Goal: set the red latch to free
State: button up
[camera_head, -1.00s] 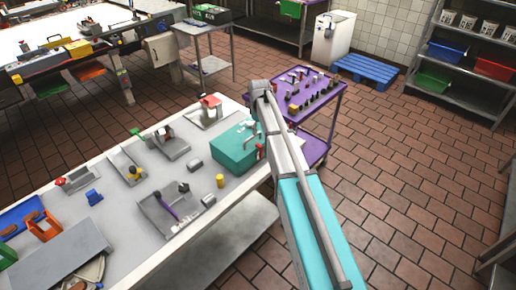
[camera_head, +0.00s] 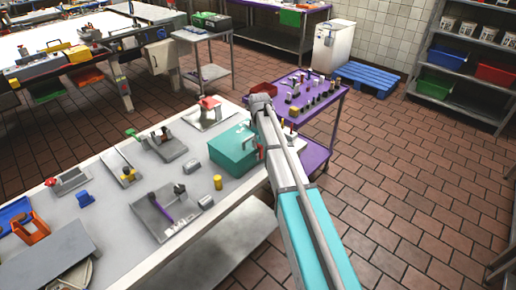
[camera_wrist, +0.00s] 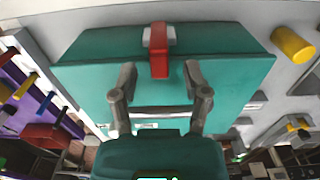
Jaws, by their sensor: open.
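The red latch (camera_wrist: 159,52) sits at the edge of the teal box (camera_wrist: 225,78), over a pale plate, in the wrist view. It points down the picture, towards my gripper. My gripper (camera_wrist: 159,72) is open and empty, with one finger on each side of the latch's lower end in the picture. I cannot tell whether either finger touches it. In the head view the teal box (camera_head: 228,150) stands on the white table, and my arm partly covers its right side. A small red part, likely the latch (camera_head: 261,152), shows beside the arm.
A yellow cylinder (camera_wrist: 292,44) stands near the box. The purple cart (camera_head: 338,103) with several small parts and a red bin (camera_head: 264,89) is close behind the arm. Trays and fixtures fill the table's left. The tiled floor (camera_head: 400,180) at right is clear.

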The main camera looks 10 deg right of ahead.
jog(key=shift+f+b, duration=0.3)
jog(key=shift+f, duration=0.2)
